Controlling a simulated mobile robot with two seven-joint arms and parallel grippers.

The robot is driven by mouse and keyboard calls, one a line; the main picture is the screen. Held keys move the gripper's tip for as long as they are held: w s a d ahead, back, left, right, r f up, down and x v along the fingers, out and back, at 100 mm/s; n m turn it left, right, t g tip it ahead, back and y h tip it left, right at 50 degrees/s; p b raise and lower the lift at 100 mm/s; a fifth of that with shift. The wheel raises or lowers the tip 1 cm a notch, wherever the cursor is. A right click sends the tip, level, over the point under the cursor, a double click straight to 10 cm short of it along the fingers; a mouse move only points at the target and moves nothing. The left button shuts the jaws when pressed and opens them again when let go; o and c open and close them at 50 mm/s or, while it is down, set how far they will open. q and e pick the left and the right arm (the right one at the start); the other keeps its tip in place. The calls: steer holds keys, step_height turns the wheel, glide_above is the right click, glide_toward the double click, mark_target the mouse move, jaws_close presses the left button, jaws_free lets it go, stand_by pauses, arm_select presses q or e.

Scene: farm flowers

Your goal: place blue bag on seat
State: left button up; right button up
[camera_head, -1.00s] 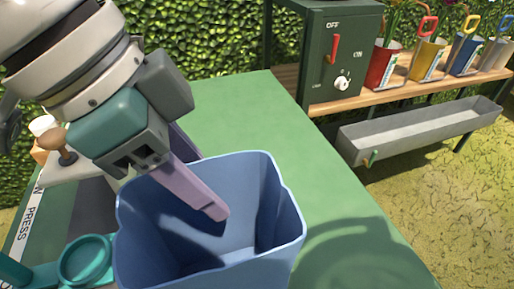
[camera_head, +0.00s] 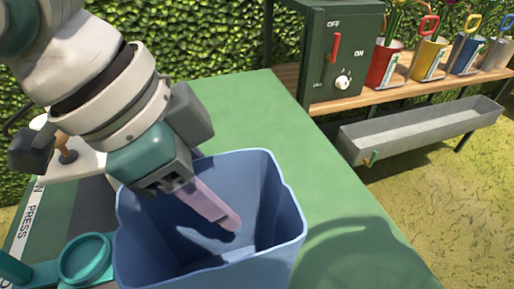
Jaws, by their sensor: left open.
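The blue bag (camera_head: 277,222), an open-topped blue container, stands upright on the green table (camera_head: 250,105) at the lower middle. My left gripper (camera_head: 222,212) comes in from the upper left and points down into the bag's opening. One mauve finger shows inside the bag; the other is mostly hidden behind the gripper body and the bag's rim. The gripper is open, and I cannot tell whether the bag's far wall lies between its fingers. No seat can be made out. My right gripper is not in view.
A teal ring-shaped fixture (camera_head: 84,260) and a board marked PRESS (camera_head: 28,225) lie at left. A green switch box (camera_head: 344,55) stands behind, beside a wooden shelf with colored pots. A grey trough (camera_head: 420,130) is below. The table right of the bag is clear.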

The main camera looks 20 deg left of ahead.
arm_select(q)
jaws_close()
stand_by(0.4)
steer(key=shift+a, duration=0.1)
stand_by(1.0)
